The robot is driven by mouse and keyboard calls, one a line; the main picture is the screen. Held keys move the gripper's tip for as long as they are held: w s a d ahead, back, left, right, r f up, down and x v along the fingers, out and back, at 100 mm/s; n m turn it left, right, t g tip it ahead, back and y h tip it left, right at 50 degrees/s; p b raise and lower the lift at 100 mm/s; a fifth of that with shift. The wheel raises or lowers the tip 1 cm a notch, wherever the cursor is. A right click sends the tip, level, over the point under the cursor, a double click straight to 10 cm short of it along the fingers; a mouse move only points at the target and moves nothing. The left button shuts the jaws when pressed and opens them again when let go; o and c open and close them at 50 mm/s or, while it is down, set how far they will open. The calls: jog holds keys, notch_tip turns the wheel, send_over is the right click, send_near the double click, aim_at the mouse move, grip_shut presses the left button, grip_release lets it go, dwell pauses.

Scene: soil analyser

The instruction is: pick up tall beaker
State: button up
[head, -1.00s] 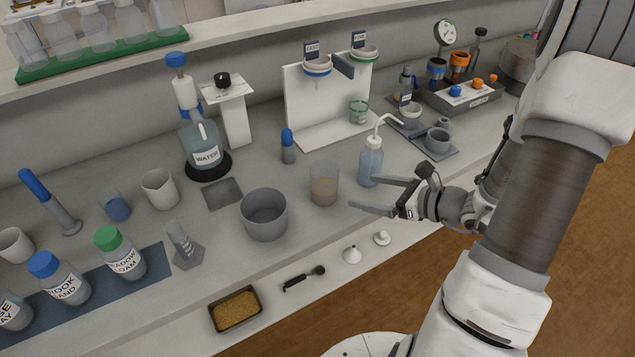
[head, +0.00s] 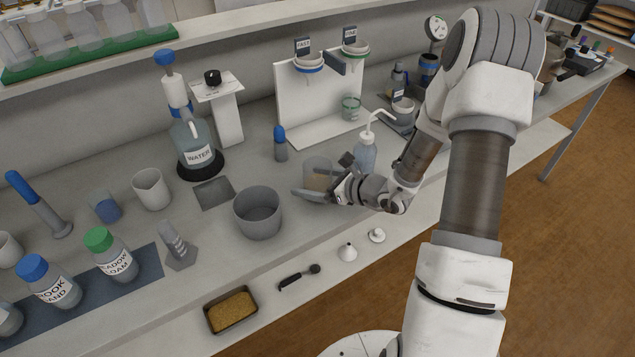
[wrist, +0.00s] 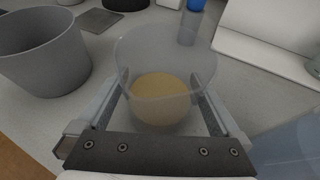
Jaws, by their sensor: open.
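The tall beaker (head: 318,175) is a clear vessel with tan contents low inside, standing upright on the bench between the grey pot and the wash bottle. In the wrist view the beaker (wrist: 160,72) is in the middle, between the two fingers. My gripper (head: 314,192) is open, low at the beaker, with one finger on each side. In the wrist view the fingers of my gripper (wrist: 162,108) flank the beaker's lower part. I cannot tell whether either finger touches the glass. The gripper hides part of the beaker in the head view.
A grey pot (head: 258,213) stands close to the left. A wash bottle (head: 365,157) stands just right, behind my wrist. A blue-capped vial (head: 281,145) and a white filter stand (head: 290,100) are behind.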

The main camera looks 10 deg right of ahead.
jog(key=shift+w+a+f, duration=0.25)
jog(key=shift+w+a, duration=0.2)
jog(key=shift+w, duration=0.05)
jog(key=c, duration=1.3)
jog(key=shift+c, duration=0.5)
jog(key=shift+r, duration=0.2)
